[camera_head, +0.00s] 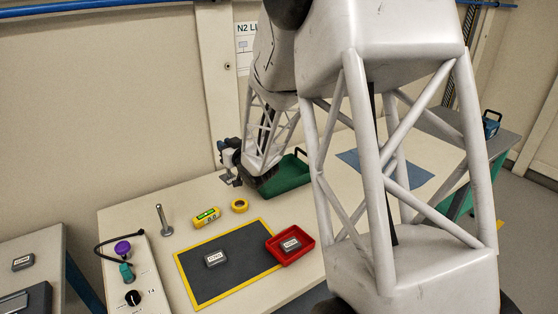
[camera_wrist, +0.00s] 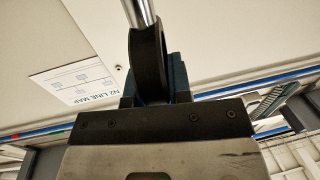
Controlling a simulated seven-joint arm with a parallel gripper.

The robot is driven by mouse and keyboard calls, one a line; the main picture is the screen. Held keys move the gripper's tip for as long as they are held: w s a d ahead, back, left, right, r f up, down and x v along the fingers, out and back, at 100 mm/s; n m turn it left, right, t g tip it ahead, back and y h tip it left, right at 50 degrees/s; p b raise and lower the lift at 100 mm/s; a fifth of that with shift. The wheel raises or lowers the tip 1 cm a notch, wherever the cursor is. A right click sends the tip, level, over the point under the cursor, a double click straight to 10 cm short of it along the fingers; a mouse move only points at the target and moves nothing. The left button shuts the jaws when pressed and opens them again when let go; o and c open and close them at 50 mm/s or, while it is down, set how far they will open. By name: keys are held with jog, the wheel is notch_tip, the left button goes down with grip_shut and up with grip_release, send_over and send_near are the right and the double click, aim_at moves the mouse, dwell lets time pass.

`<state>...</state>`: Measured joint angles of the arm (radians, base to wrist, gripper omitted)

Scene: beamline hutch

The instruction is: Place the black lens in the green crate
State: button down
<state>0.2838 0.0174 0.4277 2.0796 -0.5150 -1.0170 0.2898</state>
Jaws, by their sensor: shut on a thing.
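My gripper (camera_wrist: 153,85) is shut on the black lens (camera_wrist: 148,62), a dark round mount seen nearly edge-on in the wrist view, with a shiny metal post (camera_wrist: 138,12) running from it to the top edge. In the head view my gripper (camera_head: 229,164) is left of the green crate (camera_head: 290,178), apparently above the table; its exact height is hard to tell. The lens is small and dark there, hard to separate from the fingers. The green crate stands on the table with a dark handle, partly hidden behind my arm. The crate is not in the wrist view.
A yellow-edged dark mat (camera_head: 235,276), a red tray (camera_head: 292,257), a yellow device (camera_head: 206,217), a yellow tape roll (camera_head: 239,205) and an upright metal post (camera_head: 164,220) are on the table (camera_head: 190,199). A control box (camera_head: 134,279) is at the left. My arm hides much of the right side.

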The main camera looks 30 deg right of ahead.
notch_tip(320, 180, up, 4)
jog(key=shift+f, duration=0.25)
jog(key=w+d+m+h, duration=0.1)
jog(key=d+m+h, duration=0.15)
jog(key=d, duration=1.85)
jog(key=shift+n, duration=0.45)
notch_tip(320, 180, down, 5)
jog(key=shift+w+f, duration=0.1)
jog(key=shift+f, duration=0.2)
notch_tip(320, 180, down, 6)
jog(key=shift+f, duration=0.1)
jog(key=shift+f, duration=1.95)
